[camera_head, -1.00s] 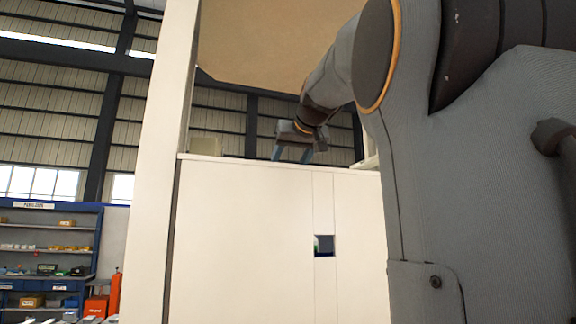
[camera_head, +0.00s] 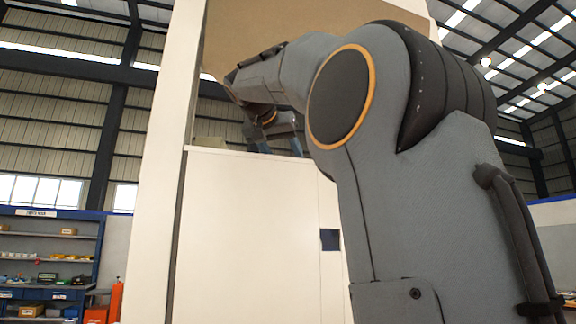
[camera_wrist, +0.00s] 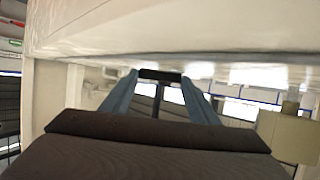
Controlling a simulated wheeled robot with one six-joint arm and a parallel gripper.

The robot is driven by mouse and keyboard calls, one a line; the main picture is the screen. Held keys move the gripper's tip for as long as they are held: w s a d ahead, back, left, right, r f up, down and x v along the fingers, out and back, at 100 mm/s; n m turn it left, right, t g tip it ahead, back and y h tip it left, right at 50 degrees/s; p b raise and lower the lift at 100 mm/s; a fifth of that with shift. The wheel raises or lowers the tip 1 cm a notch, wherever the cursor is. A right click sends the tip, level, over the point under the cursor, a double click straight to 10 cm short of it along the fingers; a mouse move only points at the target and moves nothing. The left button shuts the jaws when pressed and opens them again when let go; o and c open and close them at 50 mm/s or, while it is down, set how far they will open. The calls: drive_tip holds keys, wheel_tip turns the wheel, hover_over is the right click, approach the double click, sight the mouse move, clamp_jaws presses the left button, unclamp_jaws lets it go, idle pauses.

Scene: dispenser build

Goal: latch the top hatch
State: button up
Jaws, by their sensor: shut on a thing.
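My gripper (camera_head: 275,147) is at the top edge of the white cabinet (camera_head: 250,225), inside the opening under a tan panel (camera_head: 280,22). In the wrist view its two blue fingers (camera_wrist: 160,80) are shut on a dark bar (camera_wrist: 159,74), which spans between the fingertips below a broad white surface (camera_wrist: 170,28). The bar looks like a handle, but I cannot tell whether it belongs to the top hatch. I cannot tell whether the hatch is latched. My arm hides the right part of the opening in the head view.
A beige block (camera_head: 208,142) stands left of my gripper on the cabinet's top; a beige block (camera_wrist: 289,136) also shows right in the wrist view. A tall white post (camera_head: 165,170) bounds the opening on the left. A small dark square hole (camera_head: 330,240) is in the cabinet front.

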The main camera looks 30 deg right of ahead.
drive_tip(key=shift+w+a+m+g+h+p, duration=0.1)
drive_tip(key=shift+a+m+g+h+p, duration=0.15)
drive_tip(key=shift+m+g, duration=0.45)
drive_tip(key=shift+w+a+m+g+h+p, duration=0.15)
drive_tip(key=shift+m+g+h+p, duration=0.2)
drive_tip(key=shift+m+g, duration=0.3)
drive_tip(key=shift+a+m+g+h+p, duration=0.2)
drive_tip(key=shift+m+g+p, duration=0.1)
drive_tip(key=shift+m+g, duration=0.35)
drive_tip(key=shift+f, duration=0.1)
drive_tip(key=o, duration=1)
drive_tip(key=shift+o, duration=0.2)
drive_tip(key=shift+s, duration=0.1)
